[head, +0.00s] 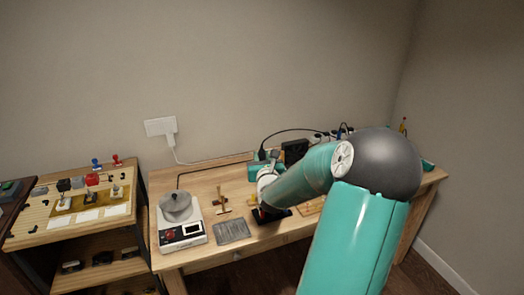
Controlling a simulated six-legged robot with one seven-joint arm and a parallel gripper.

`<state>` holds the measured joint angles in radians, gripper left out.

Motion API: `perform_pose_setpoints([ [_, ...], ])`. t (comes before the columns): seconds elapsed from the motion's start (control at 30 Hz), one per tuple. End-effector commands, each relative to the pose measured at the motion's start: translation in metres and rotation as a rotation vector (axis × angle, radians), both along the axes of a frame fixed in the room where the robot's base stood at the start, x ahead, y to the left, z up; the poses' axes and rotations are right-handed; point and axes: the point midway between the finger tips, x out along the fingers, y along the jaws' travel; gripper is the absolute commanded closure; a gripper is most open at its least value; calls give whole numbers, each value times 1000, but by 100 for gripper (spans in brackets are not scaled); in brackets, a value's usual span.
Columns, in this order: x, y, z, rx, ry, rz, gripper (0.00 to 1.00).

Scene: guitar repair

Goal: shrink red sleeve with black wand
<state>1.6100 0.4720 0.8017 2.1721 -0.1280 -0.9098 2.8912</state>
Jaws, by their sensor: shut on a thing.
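My arm reaches over the workbench, and my gripper (264,207) is at its far end, low over the bench and mostly hidden by my own forearm. It is shut on a dark thing, which I take for the black wand; its outline cannot be told apart from the black items around it. A flat black piece (272,215) with a small red spot lies on the bench right under the gripper. The red sleeve cannot be made out; it may be hidden behind my arm or too small to see.
On the bench (185,264), a white device (182,236) with a grey round pot (176,206) stands left, beside a grey pad (233,231) and a small wooden stand (222,200). A black box (294,151) and cables are behind. A side shelf (35,231) holds small tools.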

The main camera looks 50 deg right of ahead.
Motion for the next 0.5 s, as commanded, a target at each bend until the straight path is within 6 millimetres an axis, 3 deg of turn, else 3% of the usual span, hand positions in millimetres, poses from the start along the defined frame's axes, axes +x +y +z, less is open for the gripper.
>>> perform_pose_setpoints([
  [0.5,2,-3,-51,1,-1,-1,99],
])
